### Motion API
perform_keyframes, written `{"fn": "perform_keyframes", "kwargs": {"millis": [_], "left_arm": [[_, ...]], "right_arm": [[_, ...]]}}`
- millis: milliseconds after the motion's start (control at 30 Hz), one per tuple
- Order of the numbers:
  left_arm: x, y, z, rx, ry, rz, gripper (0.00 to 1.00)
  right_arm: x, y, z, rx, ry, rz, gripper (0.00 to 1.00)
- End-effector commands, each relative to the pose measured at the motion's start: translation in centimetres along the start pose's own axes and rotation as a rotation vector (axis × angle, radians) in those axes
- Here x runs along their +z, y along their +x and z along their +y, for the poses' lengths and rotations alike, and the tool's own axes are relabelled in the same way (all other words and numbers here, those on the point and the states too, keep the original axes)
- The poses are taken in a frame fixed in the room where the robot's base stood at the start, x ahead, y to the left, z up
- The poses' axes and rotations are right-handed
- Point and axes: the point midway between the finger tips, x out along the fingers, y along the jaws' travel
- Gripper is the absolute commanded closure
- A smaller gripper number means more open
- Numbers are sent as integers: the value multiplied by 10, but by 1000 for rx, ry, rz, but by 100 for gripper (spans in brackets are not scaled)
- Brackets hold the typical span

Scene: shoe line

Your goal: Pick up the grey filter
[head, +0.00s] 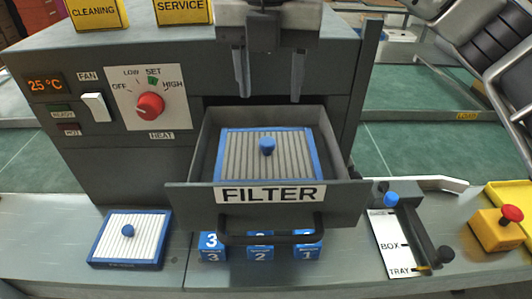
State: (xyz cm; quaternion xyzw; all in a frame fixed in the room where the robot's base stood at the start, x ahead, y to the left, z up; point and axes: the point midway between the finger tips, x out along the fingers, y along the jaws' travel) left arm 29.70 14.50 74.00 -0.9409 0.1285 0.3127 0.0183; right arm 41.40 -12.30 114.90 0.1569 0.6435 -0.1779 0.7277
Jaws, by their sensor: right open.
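The grey filter (240,155) has grey pleats, a blue frame and a blue knob (267,147) in its middle. It lies in the open drawer (345,200) labelled FILTER. My right gripper (269,98) comes in from the top with its two fingers spread and nothing between them. Its fingertips appear above the far part of the drawer, apart from the knob, which shows lower in the picture. My left gripper is not in view.
A filter with white pleats (148,238) and a blue knob lies on the bench at left. Blue numbered blocks (260,252) sit below the drawer handle. The machine's panel (150,105) has a red dial.

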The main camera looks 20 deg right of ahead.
Motion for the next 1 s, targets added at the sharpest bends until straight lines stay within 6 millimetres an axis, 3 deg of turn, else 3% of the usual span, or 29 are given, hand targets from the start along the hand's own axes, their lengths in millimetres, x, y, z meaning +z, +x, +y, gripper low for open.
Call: {"fn": "perform_keyframes", "kwargs": {"millis": [200,467,700,1000], "left_arm": [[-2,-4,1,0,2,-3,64],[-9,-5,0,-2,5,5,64],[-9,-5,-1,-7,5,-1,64],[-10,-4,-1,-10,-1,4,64]], "right_arm": [[0,36,0,-1,-1,1,49],[-2,54,1,-1,-2,2,49],[-4,89,4,0,-2,3,49],[-4,97,4,2,-3,2,49]]}}
